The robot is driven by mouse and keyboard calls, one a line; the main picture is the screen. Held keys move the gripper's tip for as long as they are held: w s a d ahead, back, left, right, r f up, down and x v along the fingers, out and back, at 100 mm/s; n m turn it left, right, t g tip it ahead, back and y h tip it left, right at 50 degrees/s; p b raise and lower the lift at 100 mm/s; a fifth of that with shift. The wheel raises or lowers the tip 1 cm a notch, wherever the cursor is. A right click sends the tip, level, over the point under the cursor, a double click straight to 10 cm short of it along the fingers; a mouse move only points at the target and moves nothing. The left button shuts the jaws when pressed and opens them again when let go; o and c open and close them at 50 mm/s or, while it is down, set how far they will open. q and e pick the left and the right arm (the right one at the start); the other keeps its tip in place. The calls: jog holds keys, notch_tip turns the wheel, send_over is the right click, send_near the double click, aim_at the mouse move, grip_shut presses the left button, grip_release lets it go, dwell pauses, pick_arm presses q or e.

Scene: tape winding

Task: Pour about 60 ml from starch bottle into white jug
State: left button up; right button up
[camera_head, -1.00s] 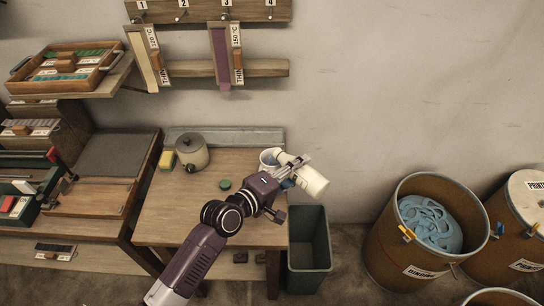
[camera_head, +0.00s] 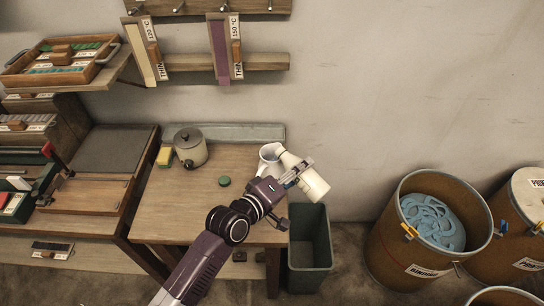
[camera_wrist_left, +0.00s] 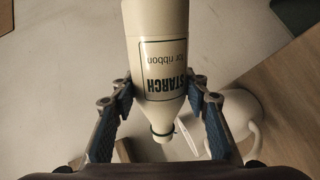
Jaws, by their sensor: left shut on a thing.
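My left gripper (camera_head: 298,174) is shut on the white starch bottle (camera_head: 315,186), around its middle. In the left wrist view the bottle (camera_wrist_left: 163,50) shows its STARCH label upside down, with its narrow neck and dark-rimmed mouth toward the bottom. In the head view the bottle is tilted, its neck end toward the upper left, beside the white jug (camera_head: 267,157). The jug (camera_wrist_left: 238,108) also shows to the right of the bottle's mouth in the left wrist view. No liquid stream is visible, and the jug's contents cannot be made out. The right gripper is not in view.
A green cap (camera_head: 225,181) lies on the wooden table (camera_head: 180,215), near a grey lidded pot (camera_head: 190,147) and a yellow sponge (camera_head: 165,156). A dark bin (camera_head: 309,250) stands at the table's right. Large brown drums (camera_head: 410,255) stand farther right.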

pick_arm(q)
jog(key=shift+d, duration=0.1)
jog(key=shift+r+m, duration=0.25)
jog(key=shift+m, duration=0.15)
jog(key=shift+w+m+t+p, duration=0.1)
jog(key=shift+m+t+p, duration=0.25)
jog(key=shift+m+t, duration=0.05)
jog(key=shift+f, duration=0.15)
dwell(1.1)
